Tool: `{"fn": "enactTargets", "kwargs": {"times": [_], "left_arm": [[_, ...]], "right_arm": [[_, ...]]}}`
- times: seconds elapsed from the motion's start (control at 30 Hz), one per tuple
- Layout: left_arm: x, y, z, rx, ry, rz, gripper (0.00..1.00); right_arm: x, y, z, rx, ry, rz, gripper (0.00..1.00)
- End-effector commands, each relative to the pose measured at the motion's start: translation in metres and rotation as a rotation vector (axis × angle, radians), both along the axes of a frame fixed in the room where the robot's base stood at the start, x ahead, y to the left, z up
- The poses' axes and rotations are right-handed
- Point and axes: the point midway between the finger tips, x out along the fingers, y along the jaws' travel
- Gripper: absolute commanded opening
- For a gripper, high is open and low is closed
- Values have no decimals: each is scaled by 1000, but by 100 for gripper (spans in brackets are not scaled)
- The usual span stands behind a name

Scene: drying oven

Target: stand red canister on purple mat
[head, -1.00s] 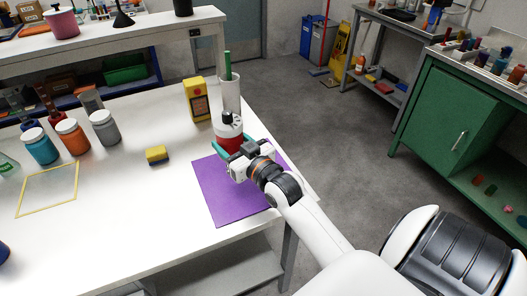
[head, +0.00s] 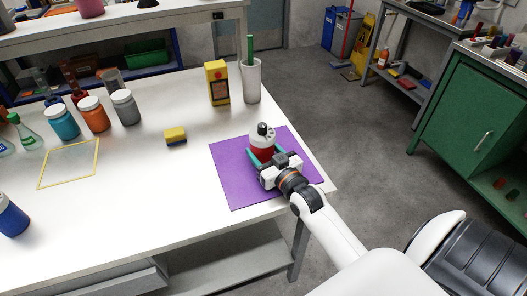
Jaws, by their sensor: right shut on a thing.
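The red canister (head: 262,150) has a white top with a dark cap and is upright over the purple mat (head: 233,178). My right gripper (head: 267,163) is shut on the canister's side, its teal fingers on either side of the red body. The gripper hides the canister's lower part, so I cannot tell whether its base touches the mat. The mat lies flat near the right edge of the white table. My left gripper is not in view.
A white cup with a green stick (head: 251,82) and a yellow box (head: 217,83) stand behind the mat. A yellow sponge (head: 176,136) lies left of it. Several jars, including an orange-labelled one (head: 94,115), stand farther left. The white table (head: 150,205) is clear in front.

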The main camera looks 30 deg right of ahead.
Motion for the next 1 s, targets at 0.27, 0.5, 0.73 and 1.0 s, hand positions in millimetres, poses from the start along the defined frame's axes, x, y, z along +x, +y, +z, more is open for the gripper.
{"fn": "enactTargets", "kwargs": {"times": [0.27, 0.5, 0.73, 1.0], "left_arm": [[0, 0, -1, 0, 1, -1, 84], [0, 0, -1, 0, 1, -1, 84], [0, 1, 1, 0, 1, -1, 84], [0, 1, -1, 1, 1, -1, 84]], "right_arm": [[0, 0, -2, 0, -1, 0, 33], [0, 0, -2, 0, 0, 0, 80], [0, 0, 2, 0, -1, 0, 80], [-45, 2, -1, 0, 4, 0, 80]]}}
